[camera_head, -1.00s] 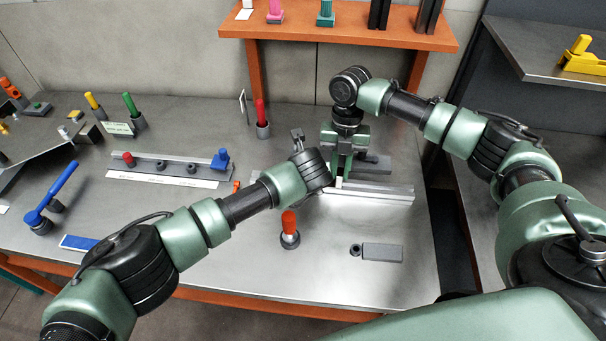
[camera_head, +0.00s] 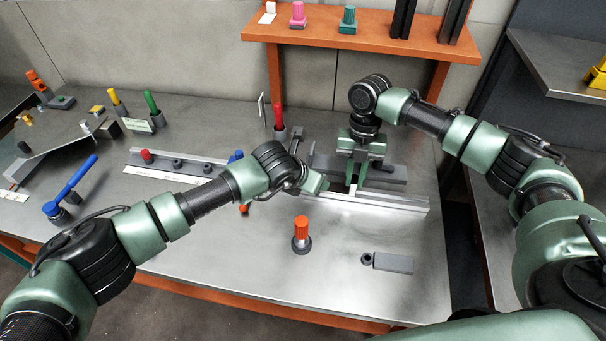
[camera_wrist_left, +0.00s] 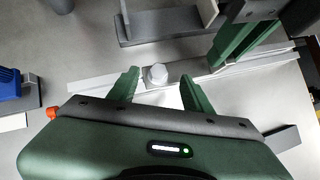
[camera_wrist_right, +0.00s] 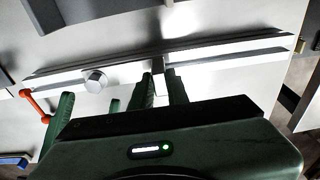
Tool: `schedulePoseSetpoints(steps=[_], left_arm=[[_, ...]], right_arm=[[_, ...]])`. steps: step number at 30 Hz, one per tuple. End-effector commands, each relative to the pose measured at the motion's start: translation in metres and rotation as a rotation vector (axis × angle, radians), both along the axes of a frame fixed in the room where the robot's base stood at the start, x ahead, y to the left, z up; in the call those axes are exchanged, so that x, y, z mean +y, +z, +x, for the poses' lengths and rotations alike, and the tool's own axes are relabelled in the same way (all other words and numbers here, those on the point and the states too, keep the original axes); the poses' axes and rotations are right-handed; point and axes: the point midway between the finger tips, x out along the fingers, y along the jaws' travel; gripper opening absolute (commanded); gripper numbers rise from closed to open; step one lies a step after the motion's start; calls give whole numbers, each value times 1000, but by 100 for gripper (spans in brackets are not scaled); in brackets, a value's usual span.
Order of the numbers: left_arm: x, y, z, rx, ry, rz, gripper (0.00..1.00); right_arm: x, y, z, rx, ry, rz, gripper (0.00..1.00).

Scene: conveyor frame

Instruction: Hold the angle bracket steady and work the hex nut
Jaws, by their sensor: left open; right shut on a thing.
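The angle bracket (camera_wrist_right: 158,67) is a small pale piece standing at the light metal rail (camera_head: 400,204); it also shows in the head view (camera_head: 352,189). My right gripper (camera_wrist_right: 160,75) is shut on it, with one finger on each side. The hex nut (camera_wrist_left: 156,75) is a grey six-sided piece on the rail, left of the bracket in the right wrist view (camera_wrist_right: 95,81). My left gripper (camera_wrist_left: 159,80) is open, its fingertips apart on either side of the nut. I cannot tell whether they touch it. In the head view the left wrist hides the nut.
A orange-capped post (camera_head: 301,235) and a grey block (camera_head: 393,263) stand in front of the rail. A red post (camera_head: 279,120) stands behind.

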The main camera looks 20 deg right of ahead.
Motion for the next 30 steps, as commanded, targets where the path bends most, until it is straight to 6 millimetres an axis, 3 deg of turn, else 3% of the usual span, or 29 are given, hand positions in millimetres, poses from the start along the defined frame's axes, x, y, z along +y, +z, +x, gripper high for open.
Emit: schedulePoseSetpoints(steps=[12,18,26,27,30], left_arm=[[39,66,-29,-3,-1,-1,50],[47,78,-36,-1,0,1,50],[47,80,-37,-1,0,1,50],[47,80,-37,0,-1,0,50],[47,80,-37,0,-1,0,50]], right_arm=[[0,0,0,0,0,0,0],[0,0,0,0,0,0,0],[0,0,0,0,0,0,0],[0,0,0,0,0,0,18],[0,0,0,0,0,0,41]])
